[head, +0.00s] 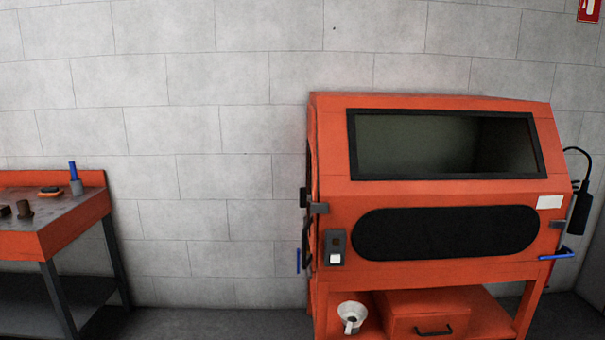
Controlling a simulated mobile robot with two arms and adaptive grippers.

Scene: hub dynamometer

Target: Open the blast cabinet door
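The orange blast cabinet (440,193) stands against the block wall on the right. Its front has a dark framed window (440,145) and a black oval panel (445,233). On its left edge are a grey bracket (318,208), a black block (304,197) and a blue handle (298,261). A second blue handle (557,254) sticks out at the right edge. The side faces are seen almost edge-on, so I cannot tell which carries the door or whether it is open. Neither of my grippers is in view.
A switch box (335,247) is on the cabinet front. Below are a white cup-like container (351,316) and an orange drawer (430,315). An orange workbench (75,232) with small parts stands at left. Floor (210,322) between bench and cabinet looks clear. A black hose-fed tool (579,212) hangs at right.

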